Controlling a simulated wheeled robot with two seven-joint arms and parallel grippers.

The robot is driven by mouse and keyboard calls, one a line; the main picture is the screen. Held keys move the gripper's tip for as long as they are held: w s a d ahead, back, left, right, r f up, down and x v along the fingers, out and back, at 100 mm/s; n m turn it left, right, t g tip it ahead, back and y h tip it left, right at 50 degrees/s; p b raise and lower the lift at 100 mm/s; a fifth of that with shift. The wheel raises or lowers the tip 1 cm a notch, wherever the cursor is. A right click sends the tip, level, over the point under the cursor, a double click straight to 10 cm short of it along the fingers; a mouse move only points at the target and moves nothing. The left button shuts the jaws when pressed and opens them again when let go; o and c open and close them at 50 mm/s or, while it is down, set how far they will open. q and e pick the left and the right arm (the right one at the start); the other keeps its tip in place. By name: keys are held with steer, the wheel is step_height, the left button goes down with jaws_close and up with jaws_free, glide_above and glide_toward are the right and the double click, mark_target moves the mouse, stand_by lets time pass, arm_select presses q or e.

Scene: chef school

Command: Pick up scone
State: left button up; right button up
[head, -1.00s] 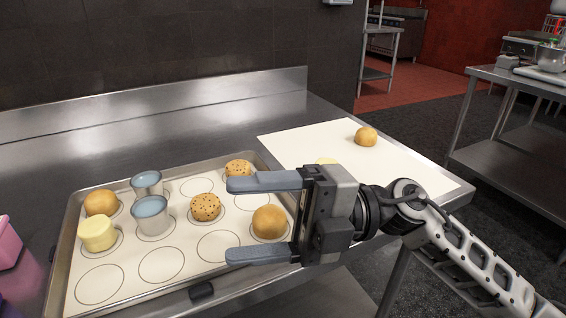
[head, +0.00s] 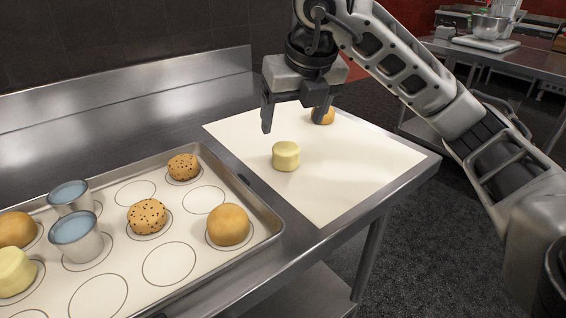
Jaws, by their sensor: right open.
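My right gripper (head: 293,126) is open and empty, fingers pointing down. Its fingertips show just above the pale scone in the picture, with the right finger in front of the bun. No contact with the scone shows. A second pale scone (head: 14,271) is on the baking tray (head: 272,232) at the left edge. My left gripper is not in view.
The tray also holds seeded round pieces (head: 147,216), golden buns (head: 228,225) and two metal cups with blue contents (head: 76,236). The front of the sheet is clear. A raised metal backsplash (head: 130,95) runs along the table's back. Another metal table (head: 480,55) stands at the far right.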

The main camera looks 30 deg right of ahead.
mark_target(286, 147)
steer(key=x, duration=0.9)
steer(key=shift+w+f, duration=0.15)
steer(key=shift+f, duration=0.15)
steer(key=c, duration=1.1)
